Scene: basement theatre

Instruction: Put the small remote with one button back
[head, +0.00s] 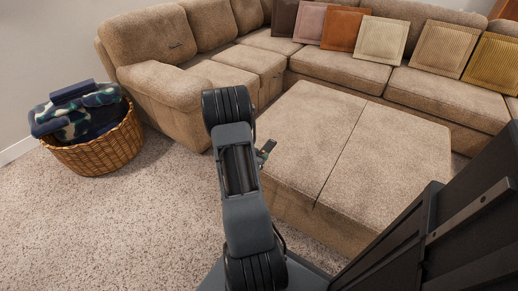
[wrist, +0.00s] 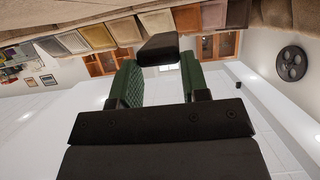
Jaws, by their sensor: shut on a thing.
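My gripper (wrist: 157,66) shows in the wrist view with its two green-padded fingers on either side of a small dark block, the remote (wrist: 158,48). The fingers are shut on it, and it sits at their tips. Its button cannot be made out from this side. In the head view my arm rises in front of the sofa and the ottoman, and a small dark piece pokes out at its right side. The remote cannot be made out there. No clear resting place for the remote can be told apart.
A large tan ottoman (head: 390,150) stands right of my arm. A sectional sofa (head: 225,75) with several cushions (head: 343,31) runs behind it. A wicker basket (head: 103,150) with blankets (head: 75,108) stands at left. The carpet (head: 120,225) at front left is clear.

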